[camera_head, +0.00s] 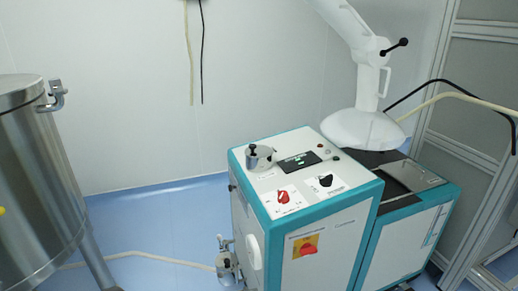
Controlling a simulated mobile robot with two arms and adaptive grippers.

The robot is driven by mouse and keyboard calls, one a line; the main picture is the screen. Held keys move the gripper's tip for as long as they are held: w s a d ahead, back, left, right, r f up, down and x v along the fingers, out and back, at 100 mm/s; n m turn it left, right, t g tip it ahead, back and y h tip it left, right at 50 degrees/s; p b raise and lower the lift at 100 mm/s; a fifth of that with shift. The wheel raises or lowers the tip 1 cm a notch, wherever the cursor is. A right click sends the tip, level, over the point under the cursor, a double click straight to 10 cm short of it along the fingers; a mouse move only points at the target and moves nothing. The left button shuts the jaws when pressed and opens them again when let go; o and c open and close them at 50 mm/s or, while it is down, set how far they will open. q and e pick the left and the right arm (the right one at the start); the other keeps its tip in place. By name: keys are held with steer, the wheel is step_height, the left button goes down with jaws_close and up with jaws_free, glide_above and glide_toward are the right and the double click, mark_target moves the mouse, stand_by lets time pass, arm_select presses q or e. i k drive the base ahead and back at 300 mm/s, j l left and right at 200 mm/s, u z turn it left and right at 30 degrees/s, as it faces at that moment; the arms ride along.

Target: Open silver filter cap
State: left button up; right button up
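A small silver round cap (261,159) with a black knob sits on the top left of the white and teal cabinet (330,235), left of the dark display (298,161). It looks like the silver filter cap, and whether it is closed or loose is too small to tell. Another silver fitting (227,260) is on the cabinet's lower left side. Neither of my grippers shows in the head view.
A large steel tank (35,180) stands at the left. A white extraction hood (362,130) hangs over the cabinet's right part. A framed panel (475,110) is at the right. Blue floor is open between tank and cabinet, crossed by a pale hose (150,256).

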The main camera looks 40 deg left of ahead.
mark_target(254, 151)
steer(key=u, duration=1.45)
